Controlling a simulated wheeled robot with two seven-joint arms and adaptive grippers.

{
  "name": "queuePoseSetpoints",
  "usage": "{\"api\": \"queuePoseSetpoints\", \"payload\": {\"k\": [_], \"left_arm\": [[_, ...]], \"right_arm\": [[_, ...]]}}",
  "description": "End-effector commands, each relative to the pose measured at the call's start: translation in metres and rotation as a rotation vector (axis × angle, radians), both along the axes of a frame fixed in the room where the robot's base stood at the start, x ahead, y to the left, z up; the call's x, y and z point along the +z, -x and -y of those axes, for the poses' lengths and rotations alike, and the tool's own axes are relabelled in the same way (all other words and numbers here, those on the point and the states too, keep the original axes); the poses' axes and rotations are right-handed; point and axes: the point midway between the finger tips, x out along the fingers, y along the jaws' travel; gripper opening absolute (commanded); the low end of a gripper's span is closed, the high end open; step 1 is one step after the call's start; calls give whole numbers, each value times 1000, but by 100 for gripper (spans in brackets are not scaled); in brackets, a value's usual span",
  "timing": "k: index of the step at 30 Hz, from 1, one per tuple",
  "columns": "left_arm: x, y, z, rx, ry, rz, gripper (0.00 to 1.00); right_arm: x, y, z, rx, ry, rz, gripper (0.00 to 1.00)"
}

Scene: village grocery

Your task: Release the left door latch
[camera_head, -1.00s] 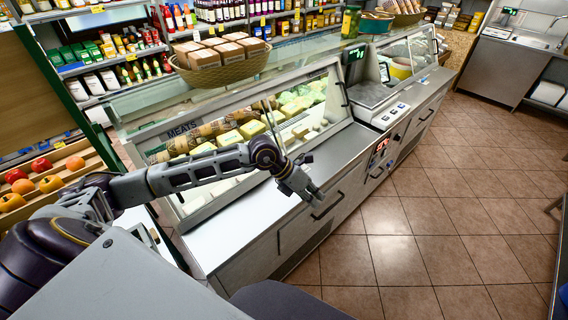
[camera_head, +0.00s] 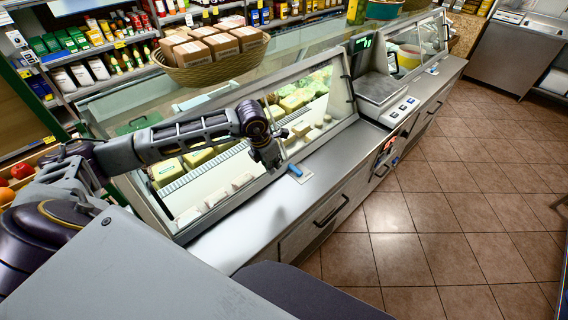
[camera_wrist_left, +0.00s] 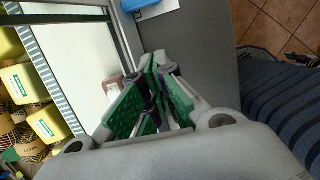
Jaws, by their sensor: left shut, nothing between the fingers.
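My left gripper (camera_head: 270,156) is over the inner edge of the counter top, at the front of the glass display case (camera_head: 330,115). Its fingers are together and empty; their green pads show in the left wrist view (camera_wrist_left: 158,88). A small blue piece on a pale plate (camera_head: 296,170), which may be the left door latch, lies on the counter just right of the gripper, apart from it. This blue piece also shows at the top of the left wrist view (camera_wrist_left: 148,8), beyond the fingertips. A second blue piece (camera_head: 433,70) shows farther along. My right gripper is out of view.
Yellow blocks of cheese (camera_wrist_left: 48,124) lie inside the case. A wicker basket (camera_head: 212,76) of packages stands on top of it. A scale (camera_head: 380,90) is farther right. The steel counter top (camera_head: 245,225) is mostly bare, with drawer handles (camera_head: 332,211) below.

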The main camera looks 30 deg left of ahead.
Motion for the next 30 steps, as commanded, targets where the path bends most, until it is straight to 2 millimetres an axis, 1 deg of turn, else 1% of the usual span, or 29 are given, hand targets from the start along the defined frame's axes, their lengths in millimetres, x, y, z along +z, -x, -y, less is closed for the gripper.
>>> {"api": "queuePoseSetpoints", "payload": {"k": [6,20,26,30], "left_arm": [[0,0,-7,6,-24,-2,0],[0,-1,-8,8,-26,-3,0],[-8,-2,-7,8,-26,-5,0],[-20,-5,-6,8,-24,-3,0]], "right_arm": [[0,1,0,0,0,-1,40],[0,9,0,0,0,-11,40],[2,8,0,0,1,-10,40],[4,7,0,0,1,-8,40]]}}
